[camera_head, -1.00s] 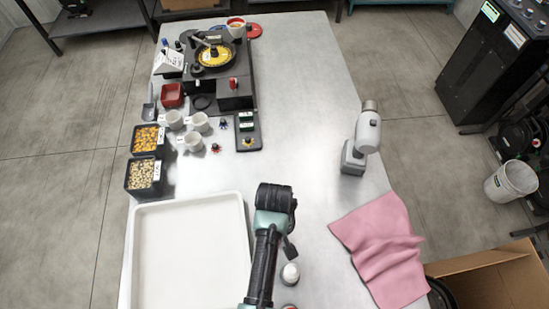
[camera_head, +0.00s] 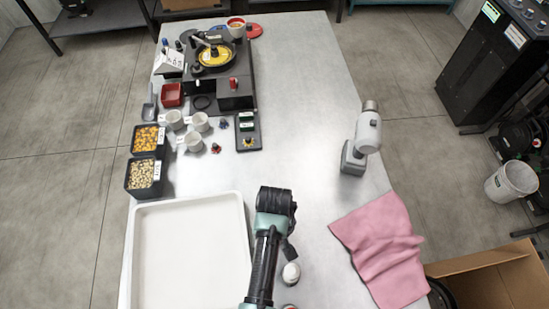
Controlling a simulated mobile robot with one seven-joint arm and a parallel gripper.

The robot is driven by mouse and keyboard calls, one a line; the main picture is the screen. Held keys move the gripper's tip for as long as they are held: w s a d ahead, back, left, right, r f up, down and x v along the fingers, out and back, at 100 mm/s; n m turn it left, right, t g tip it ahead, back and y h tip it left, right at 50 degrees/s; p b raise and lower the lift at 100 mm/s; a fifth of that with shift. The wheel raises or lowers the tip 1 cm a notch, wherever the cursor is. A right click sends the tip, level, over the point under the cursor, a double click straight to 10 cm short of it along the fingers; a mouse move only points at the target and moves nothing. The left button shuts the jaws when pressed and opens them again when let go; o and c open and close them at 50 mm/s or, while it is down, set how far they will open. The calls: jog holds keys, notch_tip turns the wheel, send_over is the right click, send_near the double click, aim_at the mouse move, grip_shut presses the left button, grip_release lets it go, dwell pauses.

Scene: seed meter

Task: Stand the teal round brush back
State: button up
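My arm reaches up from the bottom middle of the head view over the table (camera_head: 310,110). Its dark end, where my gripper (camera_head: 276,200) is, hangs over the table just right of the white tray. The fingertips are hidden, so I cannot tell whether they are open or hold anything. I cannot make out a teal round brush or its standing place. A small blue item (camera_head: 223,124) and a small red-and-dark item (camera_head: 216,148) are by the cups, too small to identify.
A white tray (camera_head: 136,250) lies left of my arm. Seed bins (camera_head: 143,176), white cups (camera_head: 194,142) and the black seed meter stand (camera_head: 235,98) are beyond it. A grey device (camera_head: 366,135) and pink cloth (camera_head: 380,248) are at right. A white-topped item (camera_head: 291,273) sits close beside my arm. The middle is clear.

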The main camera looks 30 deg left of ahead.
notch_tip(320, 180, up, 12)
jog(key=shift+r+b, duration=0.2)
jog(key=shift+b, duration=0.1)
jog(key=w+d+r+m+t+y, duration=0.1)
jog(key=w+r+t, duration=0.4)
jog(key=r, duration=0.4)
jog(key=w+d+r+m+t, duration=0.1)
jog(key=w+r+m+t, duration=0.15)
jog(key=w+r, duration=0.65)
jog(key=w+r+m+t+y, duration=0.1)
jog(key=w+r+t, duration=0.4)
jog(key=r, duration=0.5)
jog(key=d+r+m+t, duration=0.1)
jog(key=d+r+t, duration=0.15)
jog(key=r, duration=0.55)
jog(key=d+r+m+t, duration=0.15)
jog(key=r+t, duration=0.25)
jog(key=r, duration=0.5)
jog(key=s+d+r+m+t+h, duration=0.1)
jog(key=s+r+t, duration=0.3)
jog(key=r, duration=0.6)
jog(key=s+d+r+m+t+h, duration=0.1)
jog(key=s+d+r+t, duration=0.3)
jog(key=s+r, duration=0.5)
jog(key=shift+s+r, duration=0.25)
jog(key=shift+r, duration=0.3)
jog(key=shift+d, duration=0.1)
